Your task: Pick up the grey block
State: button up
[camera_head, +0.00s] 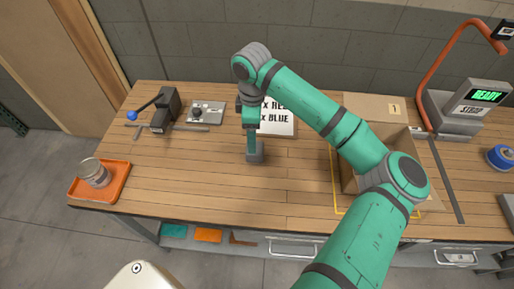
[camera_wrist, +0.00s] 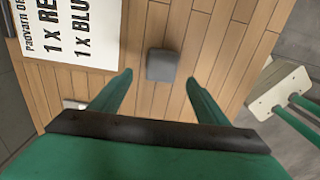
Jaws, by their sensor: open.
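The grey block (camera_head: 256,156) stands on the wooden workbench, near its middle. In the wrist view the grey block (camera_wrist: 161,65) shows whole, a small dark grey square on the planks just beyond the fingertips. My gripper (camera_head: 251,150) points down over it, and in the head view its green finger hides part of the block's top. In the wrist view my gripper (camera_wrist: 158,81) is open, with one finger to each side of the block's line and nothing between them. I cannot tell how high the fingertips are above the block.
A printed sign (camera_head: 281,122) lies behind the block. An open cardboard box (camera_head: 346,180) stands to the right. An orange tray (camera_head: 78,190) with a can (camera_head: 95,173) is at the left, a lever device (camera_head: 166,110) at the back left. The bench left of the block is clear.

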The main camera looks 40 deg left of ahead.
jog(key=shift+s+f, duration=0.15)
jog(key=shift+f, duration=3.75)
jog(key=shift+c, duration=0.6)
jog(key=c, duration=1)
